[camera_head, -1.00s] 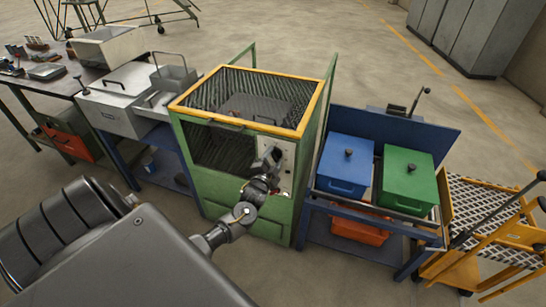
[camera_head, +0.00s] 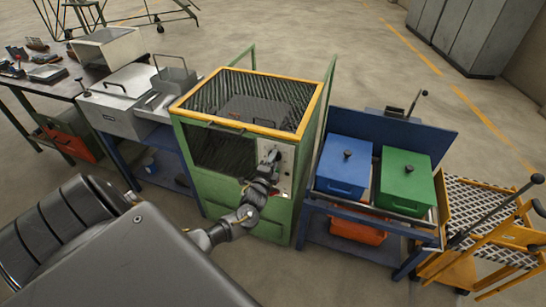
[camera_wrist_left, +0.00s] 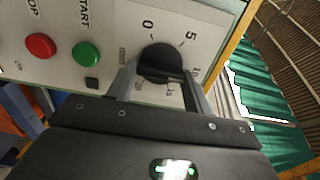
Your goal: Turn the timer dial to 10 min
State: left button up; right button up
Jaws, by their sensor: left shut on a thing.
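The black timer dial (camera_wrist_left: 162,60) sits on a pale control panel (camera_wrist_left: 110,22) marked 0, 5 and 10 around it. In the left wrist view my left gripper (camera_wrist_left: 160,88) has one finger on each side of the dial and is shut on it. Which mark the dial points to is hard to tell. In the head view my left gripper (camera_head: 271,163) is at the panel on the front right of the green furnace (camera_head: 225,200) and covers the dial. My right gripper is out of view.
A red stop button (camera_wrist_left: 40,46) and a green start button (camera_wrist_left: 86,54) are beside the dial. Blue (camera_head: 345,166) and green (camera_head: 406,180) lidded boxes stand right of the furnace. A grey box (camera_head: 118,108) stands left, and a yellow cart (camera_head: 490,225) far right.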

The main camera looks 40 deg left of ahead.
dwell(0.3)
pick_arm(q)
jog(key=o, duration=1)
jog(key=b+v, duration=0.1)
jog(key=v, duration=0.9)
jog(key=shift+s+d, duration=0.25)
jog(key=shift+s, duration=0.05)
